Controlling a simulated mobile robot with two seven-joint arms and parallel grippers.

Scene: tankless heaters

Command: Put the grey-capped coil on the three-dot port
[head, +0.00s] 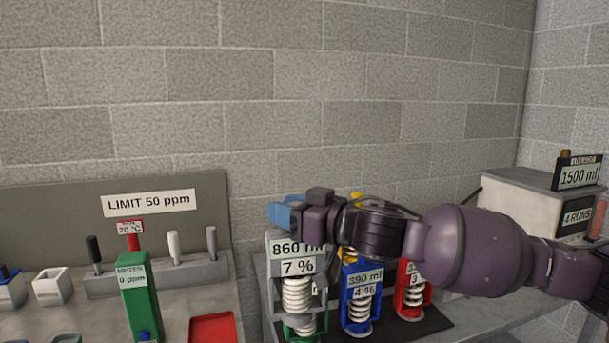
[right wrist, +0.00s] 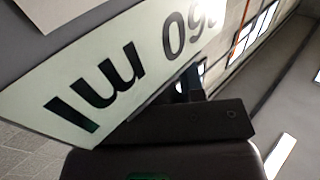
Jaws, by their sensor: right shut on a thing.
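A white coil (head: 298,294) in a grey frame with a green foot stands at the middle of the head view, labelled 860 ml and 7 %. My right gripper (head: 291,213) lies across its top, pointing left, with a light-blue piece at its tip. It is shut, seemingly on this coil's top; the grip itself is hidden. In the right wrist view, the 860 ml label (right wrist: 110,80) is very close to a dark finger. No three-dot mark is legible. My left gripper is out of view.
A blue-framed coil (head: 360,300) and a red-framed coil (head: 411,297) stand close on the right, partly under my right arm. A green meter (head: 140,305), upright levers (head: 173,247) and a red tray (head: 212,329) are at left. A 1500 ml box (head: 520,200) stands far right.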

